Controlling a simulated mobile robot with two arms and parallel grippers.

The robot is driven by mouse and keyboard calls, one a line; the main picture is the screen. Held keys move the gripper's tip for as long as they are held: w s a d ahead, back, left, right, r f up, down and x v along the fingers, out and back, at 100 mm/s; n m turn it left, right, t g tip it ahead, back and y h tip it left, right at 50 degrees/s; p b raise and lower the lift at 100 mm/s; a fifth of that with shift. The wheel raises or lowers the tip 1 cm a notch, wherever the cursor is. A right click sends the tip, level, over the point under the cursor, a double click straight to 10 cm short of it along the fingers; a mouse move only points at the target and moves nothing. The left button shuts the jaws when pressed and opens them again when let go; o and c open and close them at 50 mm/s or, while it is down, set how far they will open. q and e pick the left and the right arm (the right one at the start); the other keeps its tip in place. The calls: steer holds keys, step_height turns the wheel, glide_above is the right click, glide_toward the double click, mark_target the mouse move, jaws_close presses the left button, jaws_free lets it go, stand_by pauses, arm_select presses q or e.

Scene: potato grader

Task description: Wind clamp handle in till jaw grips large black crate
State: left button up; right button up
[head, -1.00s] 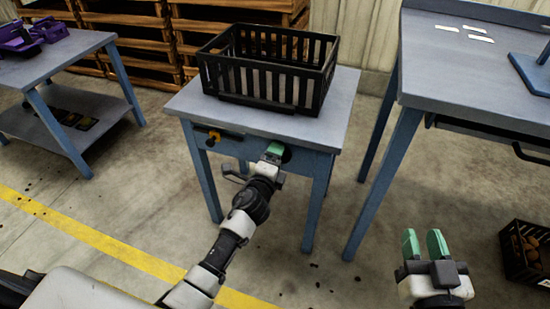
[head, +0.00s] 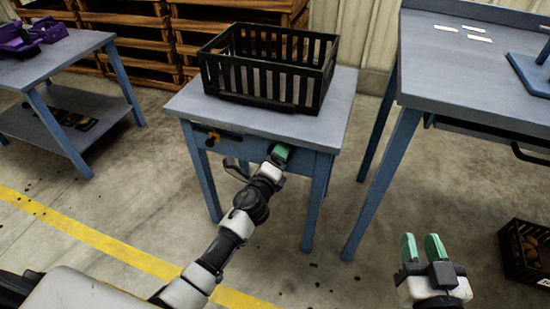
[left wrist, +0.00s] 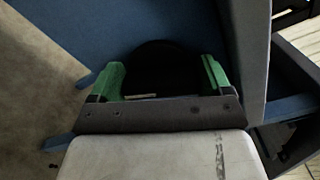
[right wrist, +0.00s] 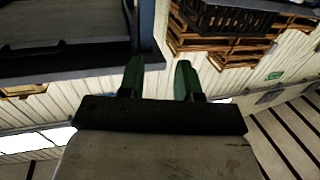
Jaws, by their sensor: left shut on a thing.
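The large black crate (head: 268,82) stands upright on the small blue-grey table (head: 190,103). My left gripper (head: 280,153) is at the front apron of that table, below the crate. In the left wrist view my left gripper (left wrist: 162,78) is shut on a round black clamp handle (left wrist: 160,62), with one green finger on each side. In the head view the gripper mostly hides the handle. I cannot make out the clamp jaw or whether it touches the crate. My right gripper (head: 423,250) is open and empty, away from the table on the right.
A taller workbench (head: 440,80) stands to the right. A crate of potatoes (head: 525,255) is on the floor. Another table (head: 70,55) with purple items is at left.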

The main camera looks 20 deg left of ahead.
arm_select(q)
steer(key=o, duration=0.8)
steer(key=s, duration=1.1)
steer(key=shift+a+p, duration=0.25)
steer(key=shift+p, duration=0.15)
arm_select(e)
steer(key=shift+s+d+f+g, duration=0.15)
steer(key=shift+f+g, duration=0.35)
steer(key=shift+f, duration=0.05)
steer(key=shift+s+d+f+g, duration=0.1)
steer(key=shift+d+f+g, duration=0.05)
steer(key=shift+f+g, duration=0.35)
